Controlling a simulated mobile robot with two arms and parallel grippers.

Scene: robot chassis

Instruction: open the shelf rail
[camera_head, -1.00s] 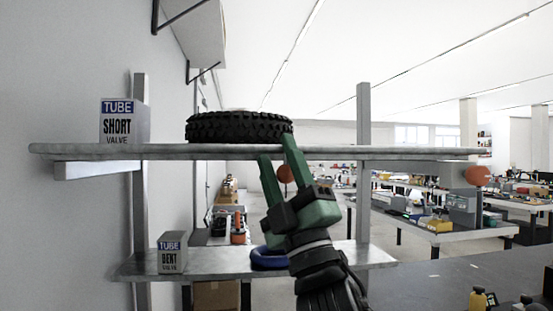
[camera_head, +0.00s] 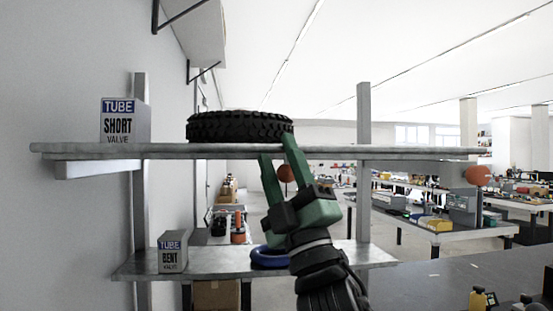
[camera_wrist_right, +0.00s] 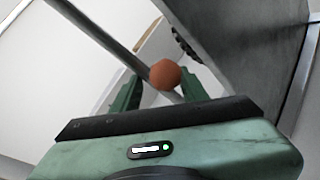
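The shelf rail (camera_head: 415,152) runs along the front edge of the upper shelf and reaches past the right post. An orange ball knob (camera_head: 286,173) sits below its middle and another orange knob (camera_head: 478,175) is at its right end. My right gripper (camera_head: 276,148) is raised in front of the shelf, with its green fingers apart around the middle knob. In the right wrist view the orange knob (camera_wrist_right: 165,74) shows between the open fingers, closer to the right finger; contact cannot be told. My left gripper is not in view.
A black tyre (camera_head: 240,127) and a SHORT VALVE box (camera_head: 123,120) are on the upper shelf. The lower shelf (camera_head: 213,261) holds a BENT VALVE box (camera_head: 172,252) and a blue ring (camera_head: 270,258). A grey post (camera_head: 363,200) stands right of my gripper.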

